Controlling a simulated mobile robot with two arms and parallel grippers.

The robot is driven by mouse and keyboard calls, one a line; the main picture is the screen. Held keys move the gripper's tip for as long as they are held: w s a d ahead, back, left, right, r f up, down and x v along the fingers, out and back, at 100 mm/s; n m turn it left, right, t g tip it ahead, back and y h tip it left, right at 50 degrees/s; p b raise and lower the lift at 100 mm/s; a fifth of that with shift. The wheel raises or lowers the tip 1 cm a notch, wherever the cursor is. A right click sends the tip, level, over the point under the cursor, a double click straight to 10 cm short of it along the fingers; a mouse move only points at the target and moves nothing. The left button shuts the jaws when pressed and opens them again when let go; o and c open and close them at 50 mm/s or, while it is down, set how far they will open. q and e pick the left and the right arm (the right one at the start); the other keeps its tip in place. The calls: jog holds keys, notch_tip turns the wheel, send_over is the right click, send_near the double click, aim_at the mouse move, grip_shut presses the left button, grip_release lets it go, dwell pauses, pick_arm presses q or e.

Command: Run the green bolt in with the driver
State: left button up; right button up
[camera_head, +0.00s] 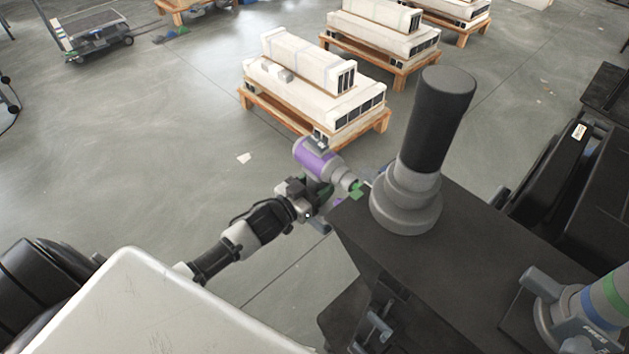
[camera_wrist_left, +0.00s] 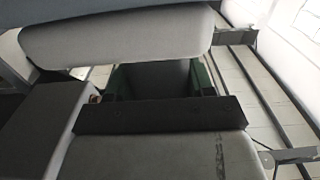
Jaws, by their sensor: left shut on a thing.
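The driver (camera_head: 316,158) has a purple body and a grey nose that points right. My left gripper (camera_head: 318,190) is shut on its dark handle, left of the dark bench. In the left wrist view a dark green part (camera_wrist_left: 155,80), seemingly the handle, sits between the finger pads. The green bolt (camera_head: 357,190) shows at the bench's left edge, just ahead of the driver's nose. Nose and bolt are close together; I cannot tell whether they touch. The bolt's far end is hidden. My right gripper is in neither view.
A grey stepped column with a black top (camera_head: 436,120) stands on the dark bench (camera_head: 470,260), right of the bolt. A grey part with green and blue bands (camera_head: 600,302) is at the lower right. Loaded pallets (camera_head: 315,90) stand behind.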

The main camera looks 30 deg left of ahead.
pick_arm(q)
jog(key=shift+r, duration=0.2)
dwell(0.6)
dwell(0.7)
jog(key=shift+s+d+p, duration=0.25)
jog(key=shift+d+p, duration=0.2)
jog(key=shift+d, duration=0.25)
dwell(0.9)
jog(key=shift+d+p, duration=0.1)
jog(key=shift+p, duration=0.25)
dwell(0.5)
jog(key=shift+s+d+p, duration=0.25)
jog(key=shift+d+p, duration=0.35)
jog(key=shift+p, duration=0.15)
dwell(1.8)
jog(key=shift+a+f, duration=0.1)
jog(key=shift+w+a+b, duration=0.1)
jog(key=shift+w+a, duration=0.2)
jog(key=shift+a, duration=0.5)
jog(key=shift+w+a+b, duration=0.1)
jog(key=shift+w+a, duration=0.2)
jog(key=shift+a, duration=0.45)
jog(key=shift+w+a+b, duration=0.1)
jog(key=shift+w+a, duration=0.2)
jog(key=shift+a, duration=0.5)
